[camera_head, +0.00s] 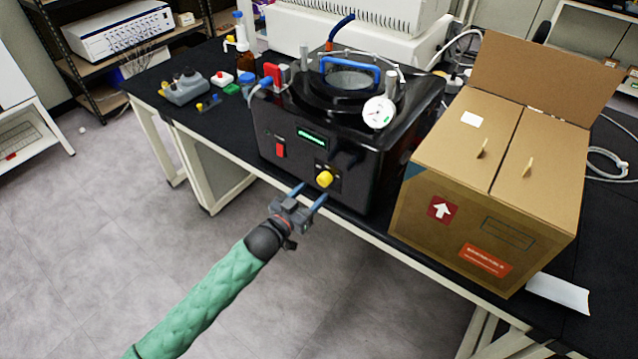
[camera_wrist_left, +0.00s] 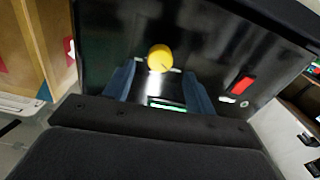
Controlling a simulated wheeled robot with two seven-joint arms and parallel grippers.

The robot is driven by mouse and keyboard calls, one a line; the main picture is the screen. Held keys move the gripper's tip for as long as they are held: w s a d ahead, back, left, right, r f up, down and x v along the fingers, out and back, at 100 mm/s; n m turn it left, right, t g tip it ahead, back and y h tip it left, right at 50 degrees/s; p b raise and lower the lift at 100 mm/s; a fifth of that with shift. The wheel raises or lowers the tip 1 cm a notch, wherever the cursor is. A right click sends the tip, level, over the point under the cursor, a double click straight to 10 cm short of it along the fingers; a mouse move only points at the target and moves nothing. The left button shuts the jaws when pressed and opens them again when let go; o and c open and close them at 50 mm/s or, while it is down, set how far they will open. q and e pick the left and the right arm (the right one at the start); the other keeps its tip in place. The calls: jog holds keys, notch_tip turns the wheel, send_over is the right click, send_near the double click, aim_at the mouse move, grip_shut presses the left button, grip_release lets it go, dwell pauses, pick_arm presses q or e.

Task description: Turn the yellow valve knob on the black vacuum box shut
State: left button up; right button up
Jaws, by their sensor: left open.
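The yellow valve knob (camera_head: 324,179) sits low on the front face of the black vacuum box (camera_head: 380,165). My left gripper (camera_head: 310,194) is open, with its two blue fingers pointing at the front face. In the head view its fingertips are beside and just below the knob. In the left wrist view, the knob (camera_wrist_left: 160,58) shows beyond the fingertips (camera_wrist_left: 157,72), roughly midway between them. I cannot tell whether either finger touches it. A thin dark mark shows on the knob there. My right gripper is not in view.
A red switch (camera_head: 280,150) and a green display (camera_head: 312,137) are on the box front. A cardboard box (camera_head: 420,215) stands close to the right. A gauge (camera_head: 379,112) and blue handle top the vacuum box. The floor in front is clear.

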aim_at(322, 183)
pick_arm(q)
jog(key=shift+p+x, duration=0.65)
jog(key=shift+x, duration=1.55)
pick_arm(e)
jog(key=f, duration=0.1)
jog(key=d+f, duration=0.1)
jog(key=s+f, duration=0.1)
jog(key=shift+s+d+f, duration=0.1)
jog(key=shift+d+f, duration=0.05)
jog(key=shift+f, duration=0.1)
pick_arm(q)
jog(key=shift+c, duration=0.3)
jog(key=c, duration=0.9)
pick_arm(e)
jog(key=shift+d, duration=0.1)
